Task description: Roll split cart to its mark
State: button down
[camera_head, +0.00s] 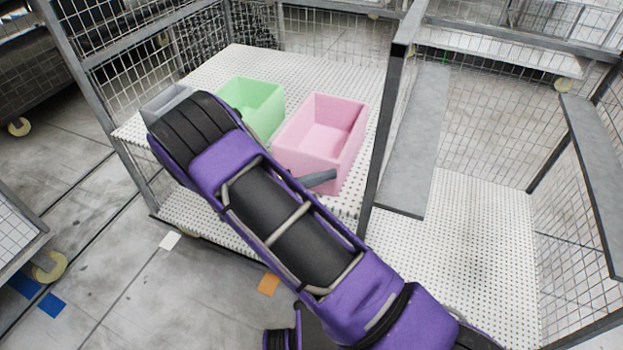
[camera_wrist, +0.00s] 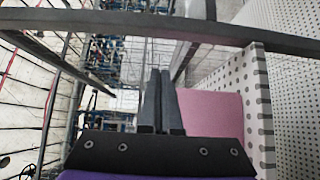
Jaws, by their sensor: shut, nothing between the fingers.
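A mesh-sided cart with grey posts (camera_head: 378,145) fills the middle and right of the head view. Its left part has a white perforated shelf (camera_head: 215,72); its right part has a low perforated deck (camera_head: 485,240) and a grey ledge (camera_head: 415,150). In the wrist view, my gripper (camera_wrist: 161,75) is shut and empty, its two dark fingers side by side. A dark bar (camera_wrist: 225,32) crosses that view beyond or above the fingers; I cannot tell whether they touch.
A green bin (camera_head: 248,100), a pink bin (camera_head: 325,130) and a grey bin (camera_head: 165,100) stand on the shelf. White (camera_head: 170,240), orange (camera_head: 268,284) and blue (camera_head: 52,305) squares mark the floor. Another wheeled cart (camera_head: 15,235) stands at left; floor between is clear.

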jog(key=d, duration=0.7)
jog(key=shift+s+p, duration=0.35)
